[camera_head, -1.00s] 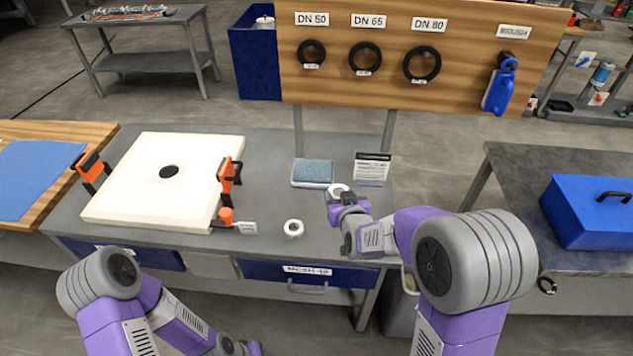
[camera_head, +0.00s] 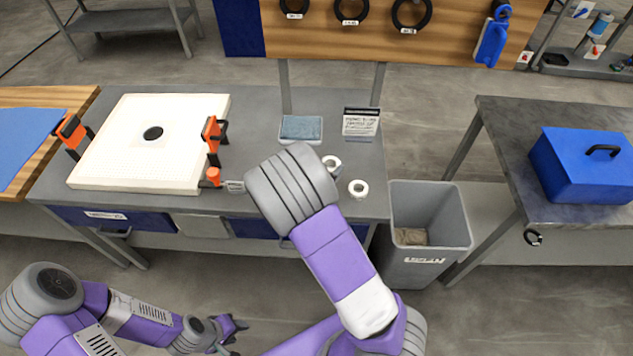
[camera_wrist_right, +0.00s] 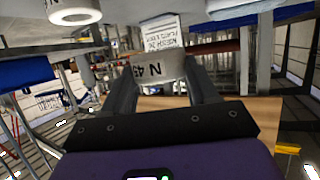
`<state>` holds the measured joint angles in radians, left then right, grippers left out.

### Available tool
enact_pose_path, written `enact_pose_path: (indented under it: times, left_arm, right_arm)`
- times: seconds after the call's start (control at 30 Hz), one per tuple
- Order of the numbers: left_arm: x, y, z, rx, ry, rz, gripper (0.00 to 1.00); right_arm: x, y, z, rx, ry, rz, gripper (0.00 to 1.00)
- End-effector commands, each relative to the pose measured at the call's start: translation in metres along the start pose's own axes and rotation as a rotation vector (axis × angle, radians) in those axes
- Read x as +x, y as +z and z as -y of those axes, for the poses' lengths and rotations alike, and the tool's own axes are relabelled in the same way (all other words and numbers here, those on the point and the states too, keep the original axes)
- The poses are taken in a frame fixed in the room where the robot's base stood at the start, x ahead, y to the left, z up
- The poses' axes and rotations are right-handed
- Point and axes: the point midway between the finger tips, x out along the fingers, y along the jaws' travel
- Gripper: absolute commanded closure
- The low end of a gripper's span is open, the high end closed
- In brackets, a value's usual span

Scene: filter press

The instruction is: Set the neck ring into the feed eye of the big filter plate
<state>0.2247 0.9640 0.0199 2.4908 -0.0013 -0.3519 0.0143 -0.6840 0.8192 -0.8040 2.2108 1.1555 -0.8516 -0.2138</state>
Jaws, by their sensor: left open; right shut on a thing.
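The big filter plate (camera_head: 110,165) is a white square slab on the grey bench. Its feed eye (camera_head: 153,133) is a dark round hole near the middle. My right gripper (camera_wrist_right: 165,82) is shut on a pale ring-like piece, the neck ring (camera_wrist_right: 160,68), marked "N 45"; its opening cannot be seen. In the head view my right arm hides that gripper and its load. Two other white rings, one (camera_head: 331,163) and another (camera_head: 358,188), lie on the bench's right part. My left gripper (camera_head: 232,331) is open and empty, low in front of the bench.
Orange clamps, left (camera_head: 70,132) and right (camera_head: 211,135), stand at the plate's edges. A blue-grey pad (camera_head: 300,128) and a sign (camera_head: 361,122) stand towards the bench's back right. A grey bin (camera_head: 430,225) is right of the bench. A blue toolbox (camera_head: 590,165) sits on another table.

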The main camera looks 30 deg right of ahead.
Motion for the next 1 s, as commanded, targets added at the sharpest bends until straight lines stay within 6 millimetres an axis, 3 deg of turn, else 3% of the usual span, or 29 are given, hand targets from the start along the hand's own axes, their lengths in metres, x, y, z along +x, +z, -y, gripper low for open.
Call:
enact_pose_path:
  times: [0.1, 0.37, 0.57, 0.97, 1.0]
  left_arm:
    - [0.014, -0.001, 0.005, 0.000, 0.000, 0.000, 0.57]
    - [0.021, -0.001, 0.008, 0.000, 0.000, 0.000, 0.57]
    - [0.033, -0.001, 0.012, 0.000, 0.000, 0.000, 0.57]
    - [0.035, -0.002, 0.013, 0.000, 0.000, 0.000, 0.57]
    - [0.035, -0.002, 0.013, 0.000, 0.000, 0.000, 0.57]
  right_arm:
    - [0.011, 0.027, 0.001, -0.005, -0.001, 0.001, 0.72]
    - [0.019, 0.047, 0.002, -0.002, -0.004, 0.001, 0.72]
    - [0.030, 0.074, 0.002, -0.006, -0.004, 0.002, 0.72]
    - [0.032, 0.079, 0.002, -0.002, -0.005, 0.001, 0.72]
    - [0.032, 0.080, 0.002, -0.002, -0.005, 0.001, 0.40]
